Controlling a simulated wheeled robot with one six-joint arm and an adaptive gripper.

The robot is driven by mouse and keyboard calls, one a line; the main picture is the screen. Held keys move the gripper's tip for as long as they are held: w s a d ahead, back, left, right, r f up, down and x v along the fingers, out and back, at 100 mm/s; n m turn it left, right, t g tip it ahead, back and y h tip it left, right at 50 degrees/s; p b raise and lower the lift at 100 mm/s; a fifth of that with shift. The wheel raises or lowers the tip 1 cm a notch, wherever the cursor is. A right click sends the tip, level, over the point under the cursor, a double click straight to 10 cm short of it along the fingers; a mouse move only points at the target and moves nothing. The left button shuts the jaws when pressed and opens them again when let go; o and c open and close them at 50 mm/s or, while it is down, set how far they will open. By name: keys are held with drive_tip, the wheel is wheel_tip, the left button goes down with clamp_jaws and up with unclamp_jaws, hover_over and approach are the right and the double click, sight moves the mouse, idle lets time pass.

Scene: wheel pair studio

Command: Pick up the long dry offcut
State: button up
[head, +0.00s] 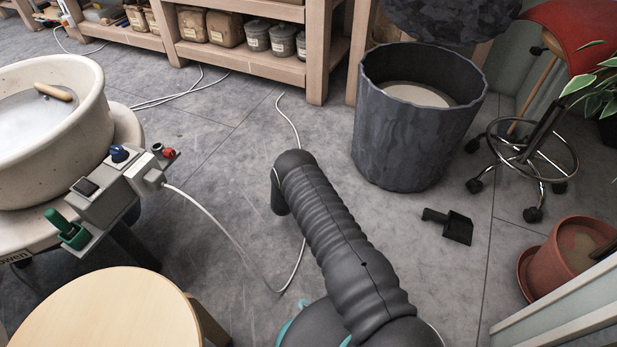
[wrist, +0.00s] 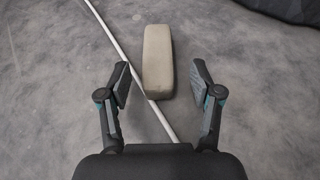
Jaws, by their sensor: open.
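The long dry offcut (wrist: 157,62) is a beige-grey block with rounded edges. In the wrist view it lies on the grey floor at the upper middle, its long side running away from my gripper. My gripper (wrist: 163,88) is open and empty, one finger to each side. The near end of the offcut lies between the fingertips in the picture, apart from both. The gap in height cannot be told. In the head view my arm hides the offcut and my gripper.
A white cable (wrist: 117,47) runs along the floor beside and close to the offcut; it also shows in the head view (head: 228,237). A dark bin (head: 405,145), a small black dustpan (head: 457,227) and a wheeled stool (head: 537,165) stand right. A potter's wheel (head: 60,150) and round wooden seat (head: 110,315) are left.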

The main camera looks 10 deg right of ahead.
drive_tip(key=shift+b+x, duration=0.45)
drive_tip(key=shift+x, duration=2.05)
drive_tip(key=shift+w+a+r, duration=0.1)
drive_tip(key=shift+w+r, duration=0.05)
clamp_jaws()
